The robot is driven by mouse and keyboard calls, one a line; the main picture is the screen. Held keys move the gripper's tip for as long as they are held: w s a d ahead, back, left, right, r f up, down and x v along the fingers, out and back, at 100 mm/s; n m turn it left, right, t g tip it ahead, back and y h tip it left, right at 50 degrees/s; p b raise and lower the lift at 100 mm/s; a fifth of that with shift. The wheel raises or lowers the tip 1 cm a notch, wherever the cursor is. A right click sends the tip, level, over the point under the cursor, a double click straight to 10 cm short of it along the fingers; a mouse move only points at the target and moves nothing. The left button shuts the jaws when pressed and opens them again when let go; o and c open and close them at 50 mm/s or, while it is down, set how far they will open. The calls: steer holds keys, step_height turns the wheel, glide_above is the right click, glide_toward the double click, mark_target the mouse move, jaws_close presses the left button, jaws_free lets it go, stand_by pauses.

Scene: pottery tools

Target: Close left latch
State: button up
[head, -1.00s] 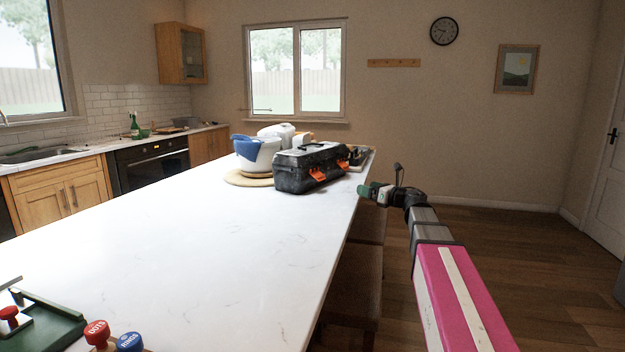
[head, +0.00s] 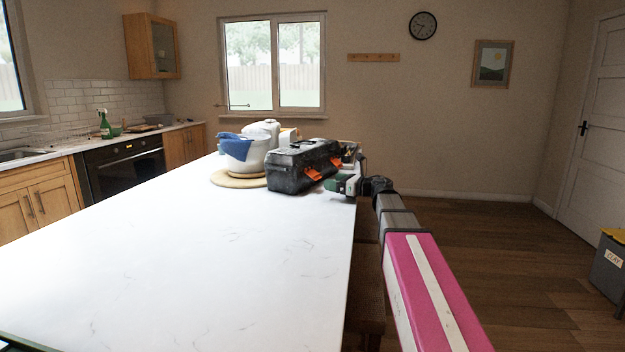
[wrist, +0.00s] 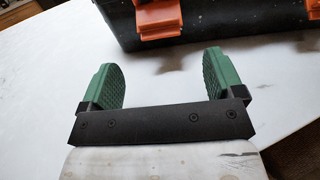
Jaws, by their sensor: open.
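A black toolbox (head: 285,175) stands near the far right part of the white counter, and its lower front shows at the top of the wrist view (wrist: 225,22). It has two orange latches on its front. The left latch (head: 313,174) also shows in the wrist view (wrist: 158,18), where it juts out from the front. The right latch (head: 336,160) shows in part at the wrist view's top right (wrist: 313,8). My gripper (head: 333,184) has green fingers, spread open and empty (wrist: 162,65), in front of the left latch and apart from the box.
A white tub with a blue cloth (head: 243,154) sits on a round wooden board (head: 238,181) left of the toolbox. More items stand behind the box. The counter (head: 180,260) is bare in front. Brown seats (head: 368,290) stand along its right edge.

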mark_target(319, 178)
steer(key=x, duration=0.9)
steer(key=c, duration=0.9)
